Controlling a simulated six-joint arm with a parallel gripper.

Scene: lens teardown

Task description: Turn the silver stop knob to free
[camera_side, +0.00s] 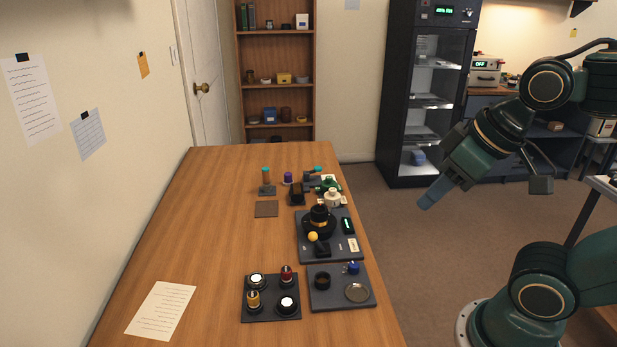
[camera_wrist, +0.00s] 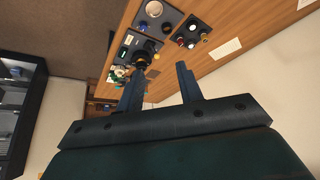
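I cannot pick out a silver stop knob for certain in either view. A dark panel (camera_side: 330,254) holds a black, gold-banded lens assembly (camera_side: 319,222), a yellow ball (camera_side: 313,236) and a small green display (camera_side: 347,226). A dark tray (camera_side: 271,312) nearer the camera holds several small knob-like pieces, including a white-topped one (camera_side: 287,304) and a red one (camera_side: 286,273). My gripper (camera_side: 427,196) is in the air right of the table, apart from everything. In the wrist view my gripper (camera_wrist: 160,67) has its two fingers spread with nothing between them.
A second tray (camera_side: 324,300) holds a silver round dish (camera_side: 357,293), a black ring and a blue piece. Small bottles and parts stand at the table's far end. A paper (camera_side: 161,310) lies front left. The table's left side is mostly clear.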

